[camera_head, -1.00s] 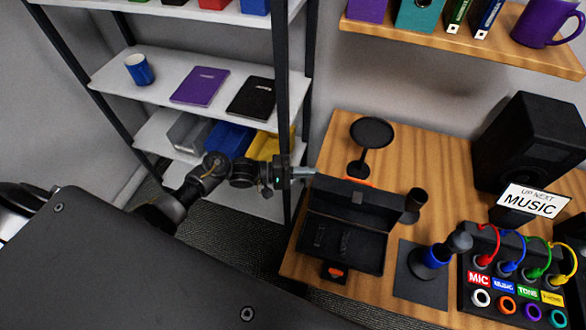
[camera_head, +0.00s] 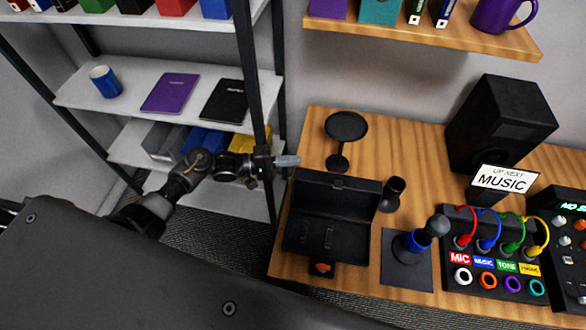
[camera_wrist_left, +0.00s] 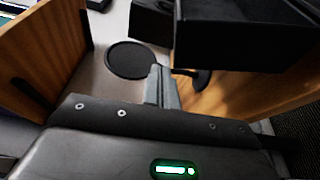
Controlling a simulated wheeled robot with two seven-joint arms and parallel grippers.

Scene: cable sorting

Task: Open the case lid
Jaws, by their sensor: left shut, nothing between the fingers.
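The black case (camera_head: 310,247) lies on the wooden table, its lid (camera_head: 337,195) raised and tilted back, the dark inside showing. An orange latch (camera_head: 321,268) is at its front edge. My left gripper (camera_head: 288,161) is shut and empty, just left of and behind the raised lid, apart from it in the head view. In the left wrist view its closed fingers (camera_wrist_left: 160,86) point toward a black round disc (camera_wrist_left: 133,60), with a large dark shape at the upper right. My right gripper is not in view.
A round black stand (camera_head: 346,127) is behind the case, and a small black cup (camera_head: 392,193) is right of it. A microphone (camera_head: 418,240) stands on a dark pad. A cable panel (camera_head: 490,262) and speaker (camera_head: 503,122) are further right. A shelf (camera_head: 215,90) is at left.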

